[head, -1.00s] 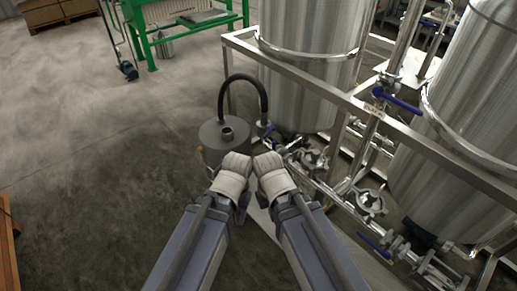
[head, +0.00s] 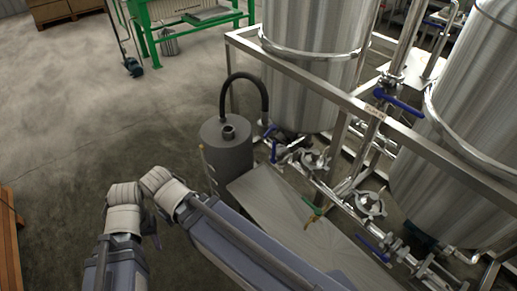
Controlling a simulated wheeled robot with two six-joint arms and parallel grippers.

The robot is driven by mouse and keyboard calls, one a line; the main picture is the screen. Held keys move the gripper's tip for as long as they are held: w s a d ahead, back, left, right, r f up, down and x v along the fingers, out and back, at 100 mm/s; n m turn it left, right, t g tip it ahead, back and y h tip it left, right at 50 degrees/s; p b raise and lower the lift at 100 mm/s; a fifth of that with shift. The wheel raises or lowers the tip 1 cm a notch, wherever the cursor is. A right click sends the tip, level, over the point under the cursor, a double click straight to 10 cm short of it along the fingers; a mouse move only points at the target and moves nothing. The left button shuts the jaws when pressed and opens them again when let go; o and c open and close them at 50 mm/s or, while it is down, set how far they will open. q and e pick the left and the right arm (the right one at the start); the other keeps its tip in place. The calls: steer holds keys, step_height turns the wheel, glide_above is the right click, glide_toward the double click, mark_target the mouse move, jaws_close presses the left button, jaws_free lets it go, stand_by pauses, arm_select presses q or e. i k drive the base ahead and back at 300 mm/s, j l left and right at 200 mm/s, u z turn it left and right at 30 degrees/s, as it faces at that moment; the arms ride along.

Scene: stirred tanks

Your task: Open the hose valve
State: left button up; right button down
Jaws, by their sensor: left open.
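A black hose (head: 247,77) arches from the grey canister (head: 227,150) down to pipework at the foot of the middle steel tank (head: 310,95). Blue valve handles show beside the hose's lower end, one angled (head: 270,131) and one hanging down (head: 273,152); I cannot tell which belongs to the hose valve. My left gripper (head: 124,193) is open, left of the canister and apart from it. My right gripper (head: 156,180) is close beside it, nearer the canister; its fingertips are hidden, so its jaw state is unclear. Neither gripper touches a valve.
A steel frame (head: 300,75) surrounds the tanks, with another blue handle (head: 398,103) on its upper pipe. A flat grey panel (head: 290,225) lies below the pipework. Pipes and clamps (head: 369,205) crowd the right. The floor at left is open, with a green stand (head: 195,20) behind.

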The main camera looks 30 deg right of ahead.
mark_target(274, 151)
steer(key=i, duration=4.65)
steer(key=i+z, duration=0.15)
steer(key=z, duration=4.55)
steer(key=i+z, duration=0.35)
steer(key=i, duration=0.15)
